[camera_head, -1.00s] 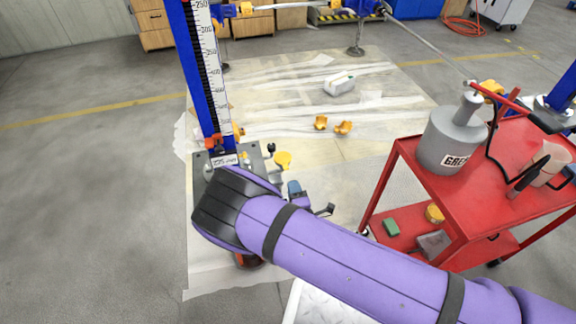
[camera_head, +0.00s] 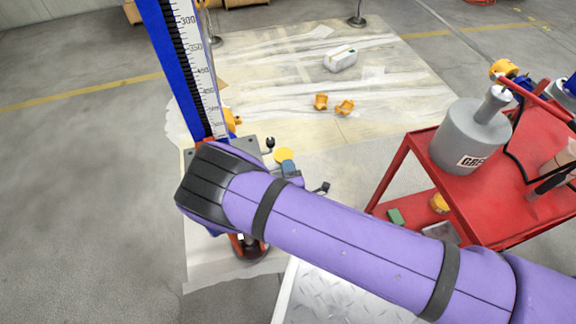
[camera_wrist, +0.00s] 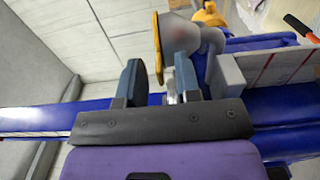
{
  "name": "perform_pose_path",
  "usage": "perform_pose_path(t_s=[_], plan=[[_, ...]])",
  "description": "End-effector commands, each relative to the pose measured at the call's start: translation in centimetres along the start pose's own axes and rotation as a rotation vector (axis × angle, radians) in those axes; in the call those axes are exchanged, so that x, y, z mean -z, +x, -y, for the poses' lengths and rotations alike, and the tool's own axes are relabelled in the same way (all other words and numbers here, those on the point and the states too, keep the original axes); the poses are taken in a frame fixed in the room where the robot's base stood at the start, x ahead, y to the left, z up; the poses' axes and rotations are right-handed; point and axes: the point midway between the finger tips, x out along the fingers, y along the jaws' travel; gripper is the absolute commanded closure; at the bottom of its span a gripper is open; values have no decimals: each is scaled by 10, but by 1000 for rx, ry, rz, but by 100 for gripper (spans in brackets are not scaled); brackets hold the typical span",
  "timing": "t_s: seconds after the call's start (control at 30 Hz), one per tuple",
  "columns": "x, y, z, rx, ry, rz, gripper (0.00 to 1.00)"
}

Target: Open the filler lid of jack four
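The jack (camera_head: 168,60) is a tall blue column with a white number scale, standing on a grey base plate at the left in the head view. A round yellow lid (camera_head: 283,155) shows beside its foot, just beyond my arm. I see no jack number. In the wrist view the yellow-rimmed disc (camera_wrist: 158,48), likely this lid, stands edge-on with a grey-pink face to the right. My gripper (camera_wrist: 160,75) is open, its two dark fingers apart, with the disc's lower edge at the gap between them. I cannot tell whether they touch. My arm hides the gripper in the head view.
A red cart (camera_head: 408,172) with a grey can (camera_head: 462,140) stands at the right. Two orange pieces (camera_head: 333,104) and a white container (camera_head: 340,59) lie on the floor sheet (camera_head: 270,75). A treadplate surface (camera_head: 335,300) is at the front. Floor at the left is clear.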

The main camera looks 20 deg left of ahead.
Motion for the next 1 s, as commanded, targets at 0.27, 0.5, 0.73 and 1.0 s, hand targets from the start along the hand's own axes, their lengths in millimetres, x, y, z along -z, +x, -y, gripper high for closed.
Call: perform_pose_path(t_s=[0.27, 0.5, 0.73, 1.0], plan=[[0, 0, 0, 0, 0, 0, 100], [0, 0, -1, 7, 0, 1, 100], [0, 1, -9, 78, 1, 1, 100], [0, 4, -28, 280, 3, 2, 100]])
